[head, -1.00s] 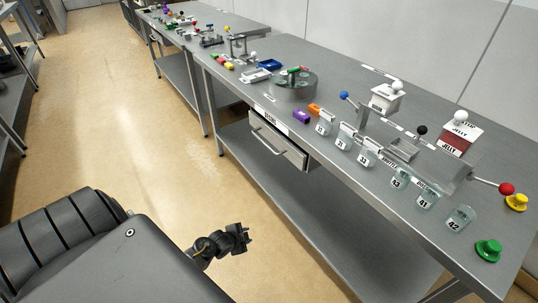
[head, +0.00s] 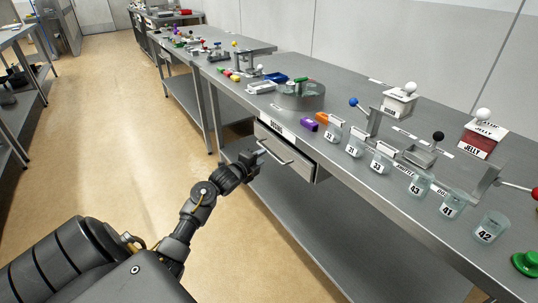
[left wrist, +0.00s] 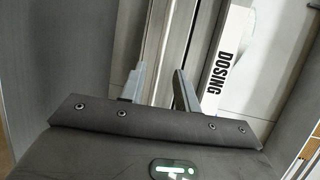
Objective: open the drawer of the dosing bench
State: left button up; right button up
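The dosing bench (head: 390,205) is a long grey metal table with a "DOSING" label (head: 284,132) on its front edge. Below the label is the grey drawer (head: 297,161) with a bar handle (head: 272,150). My left gripper (head: 258,158) is in front of the drawer, close to the handle's left part. In the left wrist view its two fingers (left wrist: 158,80) are apart, with a pale upright strip behind them and the label (left wrist: 228,60) to the right. I cannot tell whether they touch the handle. My right gripper is out of view.
A lower shelf (head: 300,225) runs beneath. The floor (head: 130,130) left of the bench is clear.

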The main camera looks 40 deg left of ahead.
aim_at(269, 152)
pick_arm(q)
jog(key=w, duration=0.4)
jog(key=w+f, duration=0.1)
jog(key=shift+w+a+f+b, duration=0.1)
jog(key=shift+w+a+b, duration=0.2)
jog(key=shift+w+b, duration=0.1)
jog(key=shift+w, duration=0.1)
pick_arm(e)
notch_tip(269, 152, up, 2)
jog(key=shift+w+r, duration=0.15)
pick_arm(q)
grip_shut()
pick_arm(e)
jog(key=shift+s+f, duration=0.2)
